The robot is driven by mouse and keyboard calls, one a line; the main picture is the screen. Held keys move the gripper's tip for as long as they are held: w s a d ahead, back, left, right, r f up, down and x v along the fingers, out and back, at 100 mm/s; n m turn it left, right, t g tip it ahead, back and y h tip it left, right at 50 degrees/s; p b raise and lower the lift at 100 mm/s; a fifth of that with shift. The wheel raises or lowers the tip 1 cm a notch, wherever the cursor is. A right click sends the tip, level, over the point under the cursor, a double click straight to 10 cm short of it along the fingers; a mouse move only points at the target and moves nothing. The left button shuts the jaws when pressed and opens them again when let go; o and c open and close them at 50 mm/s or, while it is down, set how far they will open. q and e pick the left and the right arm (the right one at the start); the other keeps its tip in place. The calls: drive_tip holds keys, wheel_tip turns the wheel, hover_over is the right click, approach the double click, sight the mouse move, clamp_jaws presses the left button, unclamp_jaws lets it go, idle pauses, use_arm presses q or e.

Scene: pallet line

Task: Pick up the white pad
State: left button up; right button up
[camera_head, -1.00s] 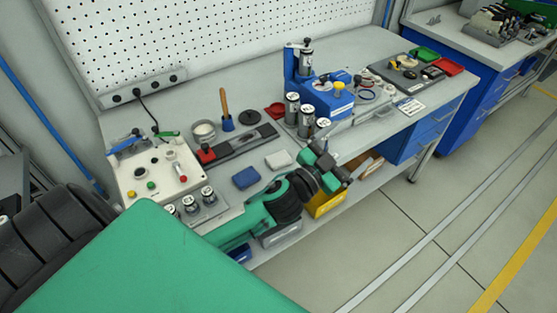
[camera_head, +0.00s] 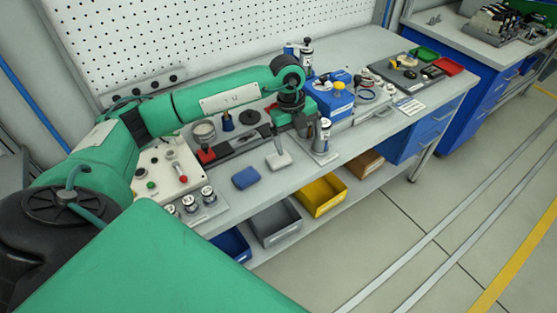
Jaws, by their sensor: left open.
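The white pad (camera_head: 279,161) lies on the workbench near its front edge, to the right of a blue pad (camera_head: 245,178). My left arm reaches in from the left across the bench. My left gripper (camera_head: 281,147) is open and points down at the white pad. A pale finger overlaps the pad's back part in the picture; I cannot tell whether it touches. The other finger is hard to make out. My right gripper is not in view.
A white control box (camera_head: 165,170) and small round parts (camera_head: 208,194) are left. Grey (camera_head: 275,226) and yellow (camera_head: 321,197) bins sit below the bench edge.

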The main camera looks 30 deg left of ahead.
use_arm(q)
drive_tip(key=a+r+n+y, duration=0.1)
drive_tip(key=a+y, duration=0.1)
drive_tip(key=a, duration=0.3)
drive_tip(key=p, duration=0.2)
hover_over(281, 162)
drive_tip(key=shift+n, duration=0.3)
wheel_tip(281, 162, down, 8)
drive_tip(key=shift+r, duration=0.1)
drive_tip(key=shift+f+p, duration=0.55)
wheel_tip(281, 162, down, 4)
drive_tip(key=shift+r+p, duration=0.2)
drive_tip(key=shift+p, duration=0.6)
drive_tip(key=shift+w+f, duration=0.1)
drive_tip(key=shift+f, duration=0.35)
drive_tip(key=shift+c, duration=0.2)
drive_tip(key=c, duration=1)
